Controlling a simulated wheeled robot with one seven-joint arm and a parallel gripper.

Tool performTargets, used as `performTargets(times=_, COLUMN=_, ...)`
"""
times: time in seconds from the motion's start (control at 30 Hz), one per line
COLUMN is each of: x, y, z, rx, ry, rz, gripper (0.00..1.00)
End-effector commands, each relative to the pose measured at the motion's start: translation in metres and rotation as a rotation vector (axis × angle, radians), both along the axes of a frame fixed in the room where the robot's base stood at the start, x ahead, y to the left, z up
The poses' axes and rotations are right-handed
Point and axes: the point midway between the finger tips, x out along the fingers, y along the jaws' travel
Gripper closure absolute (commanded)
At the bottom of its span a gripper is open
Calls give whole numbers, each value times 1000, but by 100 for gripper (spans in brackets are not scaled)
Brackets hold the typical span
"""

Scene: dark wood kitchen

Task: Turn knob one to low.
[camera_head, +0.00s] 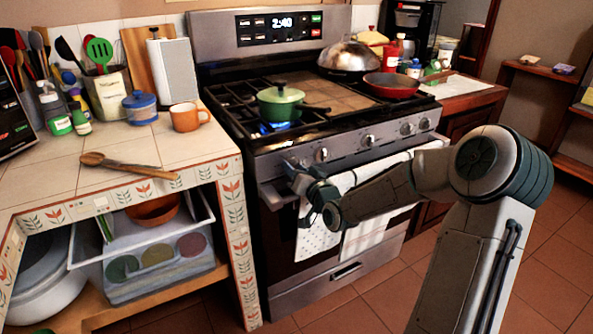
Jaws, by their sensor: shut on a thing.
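The stove (380,185) stands in the middle, with a row of round metal knobs along its front panel. My gripper (293,166) is at the left end of this panel, shut on the leftmost knob, knob one, which is mostly hidden behind the fingers. The second knob (322,155) is just right of my gripper, apart from it. A blue flame (272,127) burns at the front left burner, under the green pot (280,103). The knob's exact angle cannot be told.
Towels (372,228) hang on the oven door below my arm. The tiled counter (140,150) at left holds a wooden spoon (128,164) and an orange mug (188,117).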

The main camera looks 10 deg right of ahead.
Motion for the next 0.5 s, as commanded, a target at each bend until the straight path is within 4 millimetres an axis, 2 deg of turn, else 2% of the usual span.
performTargets(times=0.07, x=0, y=0, z=0, rx=-2, ry=-1, rz=0, gripper=82)
performTargets(times=0.1, x=0, y=0, z=0, rx=-2, ry=0, rz=-1, gripper=48)
performTargets(times=0.13, x=0, y=0, z=0, rx=-1, ry=0, rz=-1, gripper=39)
performTargets(times=0.17, x=0, y=0, z=0, rx=-1, ry=0, rz=0, gripper=37)
performTargets(times=0.5, x=-3, y=-2, z=0, rx=-1, ry=0, rz=-1, gripper=37)
